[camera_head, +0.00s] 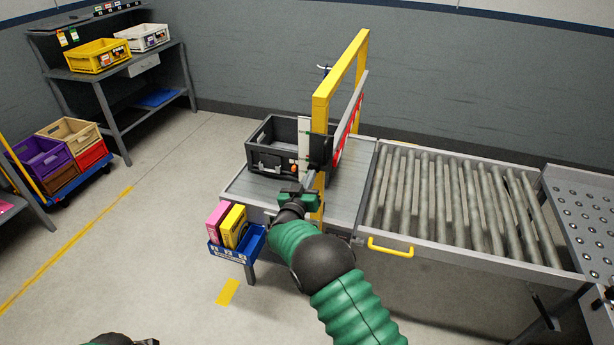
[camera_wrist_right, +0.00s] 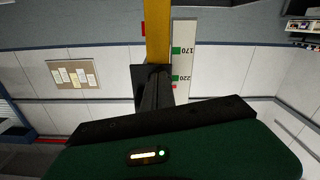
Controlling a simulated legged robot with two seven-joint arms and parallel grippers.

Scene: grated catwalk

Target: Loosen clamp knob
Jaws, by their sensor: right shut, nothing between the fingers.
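A yellow gantry frame (camera_head: 322,115) stands over the conveyor, with a dark block (camera_head: 320,150) on its near post that may be the clamp. I cannot make out the knob; my right gripper may hide it. My right gripper (camera_head: 298,192) is shut and empty, in front of the near post, below the dark block. In the right wrist view the shut fingers (camera_wrist_right: 156,90) point at the yellow post (camera_wrist_right: 158,35) and a black block beside it. A white scale (camera_wrist_right: 184,50) marked 170 and 220 is right of the post. Contact cannot be told.
A black crate (camera_head: 272,150) sits on the conveyor left of the gantry. A blue bin (camera_head: 234,252) with pink and yellow boxes hangs at the near edge. Rollers (camera_head: 450,200) with a yellow handle (camera_head: 390,247) lie to the right.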

